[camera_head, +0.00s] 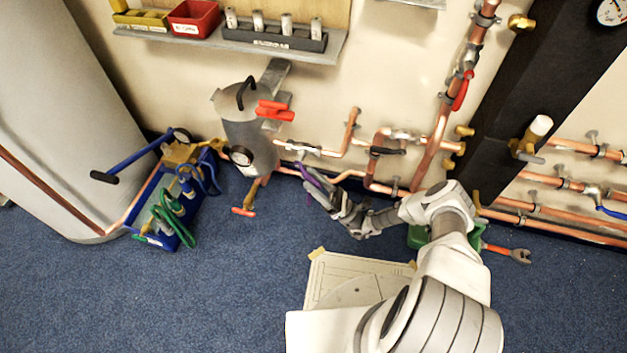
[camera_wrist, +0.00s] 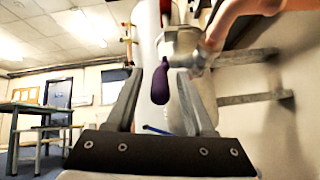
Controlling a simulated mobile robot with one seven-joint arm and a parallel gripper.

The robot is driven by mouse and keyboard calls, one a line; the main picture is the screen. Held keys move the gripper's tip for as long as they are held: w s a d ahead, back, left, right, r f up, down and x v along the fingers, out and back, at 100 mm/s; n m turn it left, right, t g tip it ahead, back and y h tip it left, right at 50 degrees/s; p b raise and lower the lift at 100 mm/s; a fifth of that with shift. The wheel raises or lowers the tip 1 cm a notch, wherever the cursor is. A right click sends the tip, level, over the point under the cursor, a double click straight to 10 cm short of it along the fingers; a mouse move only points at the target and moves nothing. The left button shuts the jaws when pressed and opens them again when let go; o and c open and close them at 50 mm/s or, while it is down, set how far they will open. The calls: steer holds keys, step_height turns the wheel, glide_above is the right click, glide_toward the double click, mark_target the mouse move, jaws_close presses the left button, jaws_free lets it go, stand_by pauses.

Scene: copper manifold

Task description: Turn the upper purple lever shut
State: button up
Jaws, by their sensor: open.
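In the head view, a purple lever (camera_head: 314,179) slants down to the right from the copper pipework low on the wall. My gripper (camera_head: 330,196) is at its lower end, and the fingers partly overlap it. In the wrist view, a dark purple lever grip (camera_wrist: 160,84) hangs between the two open fingers of my gripper (camera_wrist: 159,78). A gap shows on each side of it, and I see no finger touching it. The valve body (camera_wrist: 182,42) is above the grip. I cannot tell from the head view whether a second purple lever is hidden.
A grey cylinder (camera_head: 247,130) with red handles stands left of my gripper. A blue tool tray (camera_head: 163,205) is on the carpet farther left. Copper pipes (camera_head: 378,160) and a dark column (camera_head: 520,90) are to the right. The carpet (camera_head: 250,280) at front left is clear.

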steer(key=shift+v, duration=1.4)
steer(key=s+d, duration=0.4)
steer(key=d, duration=0.7)
steer(key=shift+s, duration=0.35)
